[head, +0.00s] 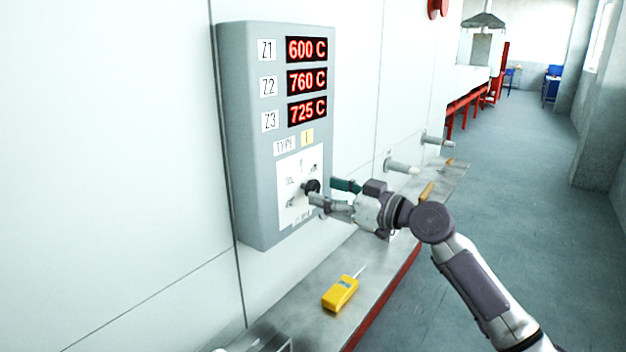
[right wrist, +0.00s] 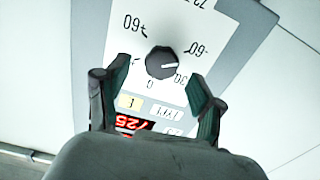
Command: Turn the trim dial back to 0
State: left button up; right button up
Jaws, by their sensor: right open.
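The trim dial is a round black knob (head: 311,186) on a white scale plate (head: 290,209), low on the grey control box (head: 240,140). In the right wrist view the scale is upside down, and the knob (right wrist: 160,62) has a pale pointer mark directed to the picture's right, between the -60 and 30 labels; the 0 label is below the knob. My right gripper (head: 325,192) is open in front of the dial. In the right wrist view its fingers (right wrist: 160,84) stand apart on either side of the knob, with visible gaps. My left gripper is not seen.
Red displays (head: 306,80) show 600, 760 and 725 C above the dial. A yellow handheld meter (head: 340,293) lies on the metal ledge (head: 310,322) below. Pipe stubs (head: 400,166) stick out of the wall to the right. The floor aisle at right is clear.

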aim_at(316, 188)
jog(key=x, duration=0.2)
jog(key=shift+w+a+r, duration=0.15)
jog(key=shift+a, duration=0.15)
jog(key=shift+w+a+p, duration=0.2)
jog(key=shift+a+p, duration=0.1)
jog(key=shift+a, duration=0.05)
jog(key=shift+w+a, duration=0.1)
jog(key=shift+a, duration=0.05)
jog(key=shift+w, duration=0.1)
jog(key=shift+c, duration=0.5)
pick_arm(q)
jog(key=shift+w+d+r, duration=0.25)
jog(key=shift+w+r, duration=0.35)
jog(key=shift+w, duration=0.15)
pick_arm(e)
jog(key=c, duration=1.1)
